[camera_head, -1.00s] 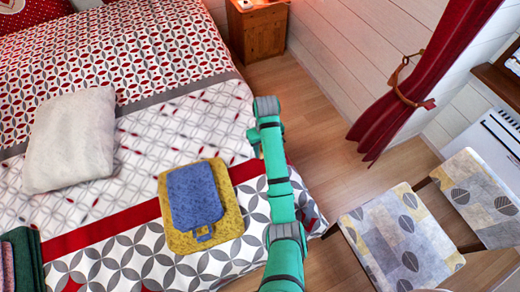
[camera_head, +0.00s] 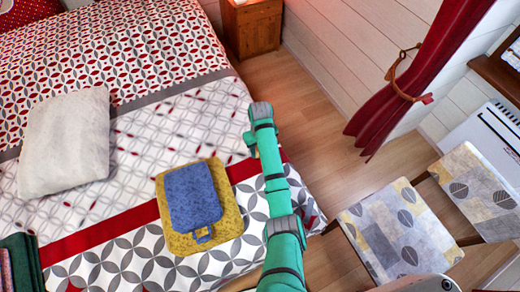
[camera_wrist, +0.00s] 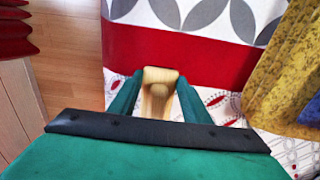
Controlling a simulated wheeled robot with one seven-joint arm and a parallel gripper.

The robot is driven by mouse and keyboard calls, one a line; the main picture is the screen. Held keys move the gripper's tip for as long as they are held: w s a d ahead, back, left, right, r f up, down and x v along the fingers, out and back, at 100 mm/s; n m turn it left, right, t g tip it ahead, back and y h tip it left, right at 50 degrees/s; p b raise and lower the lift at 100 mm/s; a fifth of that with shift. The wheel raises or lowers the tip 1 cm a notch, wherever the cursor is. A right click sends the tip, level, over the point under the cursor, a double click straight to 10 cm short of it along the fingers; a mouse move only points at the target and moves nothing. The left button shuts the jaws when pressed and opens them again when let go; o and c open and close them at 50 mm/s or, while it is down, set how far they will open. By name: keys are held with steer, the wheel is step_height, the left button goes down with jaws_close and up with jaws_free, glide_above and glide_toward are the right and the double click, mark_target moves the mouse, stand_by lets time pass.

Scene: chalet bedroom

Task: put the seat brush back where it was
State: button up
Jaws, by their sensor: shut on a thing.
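My gripper (camera_wrist: 158,82) shows in the wrist view, with its two green fingers shut on a pale wooden piece. I take this piece for the seat brush (camera_wrist: 158,90); only its light wooden end shows, and I see no bristles. The gripper is over the bed's side edge, near the red stripe. In the head view my green arm reaches along the bed's right edge and hides the gripper and the brush. The bed (camera_head: 110,255) has a patterned cover with a red band.
A blue piece (camera_head: 193,195) lies on a yellow cloth (camera_head: 175,240) on the bed. A pale pillow (camera_head: 65,140) and dark green folded cloth (camera_head: 22,265) lie left. A patterned chair (camera_head: 400,230) stands right, a wooden nightstand (camera_head: 252,28) behind. Floor (camera_head: 320,130) between is clear.

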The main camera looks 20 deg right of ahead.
steer(key=shift+f, duration=0.15)
steer(key=o, duration=1.1)
step_height(320, 180, up, 10)
steer(key=shift+w+d+r, duration=0.1)
steer(key=shift+r, duration=1.05)
